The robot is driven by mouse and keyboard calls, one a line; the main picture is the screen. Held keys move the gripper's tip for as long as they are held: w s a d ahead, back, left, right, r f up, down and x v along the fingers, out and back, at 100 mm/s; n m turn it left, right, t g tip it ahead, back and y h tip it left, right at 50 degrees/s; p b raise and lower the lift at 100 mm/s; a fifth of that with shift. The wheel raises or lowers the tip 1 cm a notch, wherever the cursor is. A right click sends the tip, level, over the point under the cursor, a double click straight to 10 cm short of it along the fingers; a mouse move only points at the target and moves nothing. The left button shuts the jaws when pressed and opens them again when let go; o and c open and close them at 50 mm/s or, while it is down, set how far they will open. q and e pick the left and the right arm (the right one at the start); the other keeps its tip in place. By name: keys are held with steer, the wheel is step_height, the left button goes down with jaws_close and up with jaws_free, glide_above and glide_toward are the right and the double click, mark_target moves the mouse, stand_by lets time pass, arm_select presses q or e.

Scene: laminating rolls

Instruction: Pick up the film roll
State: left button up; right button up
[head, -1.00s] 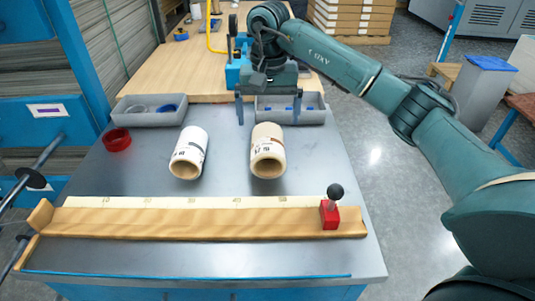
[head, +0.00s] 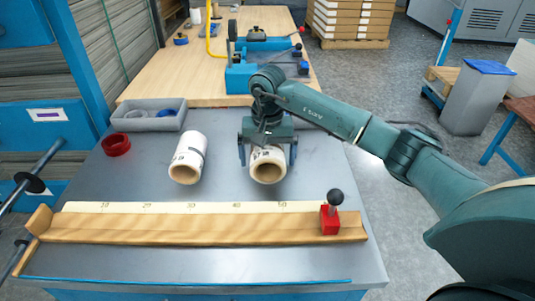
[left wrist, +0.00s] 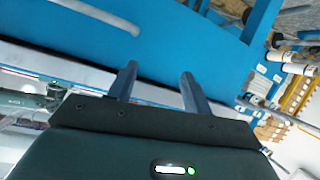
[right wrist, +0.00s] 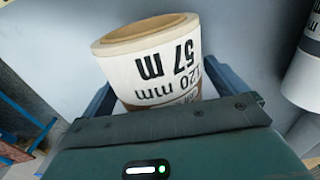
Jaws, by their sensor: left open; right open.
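Two white film rolls with hollow brown cores lie on the grey bench top (head: 225,188). The right-hand roll (head: 268,168) shows close up in the right wrist view (right wrist: 158,65), its label reading "57 m" and "120 mm". My right gripper (head: 267,156) is open over this roll, one finger on each side; I cannot tell whether they touch it. The left-hand roll (head: 187,160) lies apart from it, and part of it shows in the right wrist view (right wrist: 305,70). My left gripper (left wrist: 158,72) is open and empty, away from the rolls; it is outside the head view.
A wooden ruler rail (head: 190,228) with a red, black-knobbed stop (head: 330,217) runs along the front. A red ring (head: 116,145) and a grey tray (head: 149,116) are at the back left. A wooden table (head: 185,75) with a blue device (head: 240,75) stands behind.

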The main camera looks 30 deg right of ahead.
steer(key=c, duration=1.2)
steer(key=shift+c, duration=0.2)
steer(key=shift+r, duration=0.15)
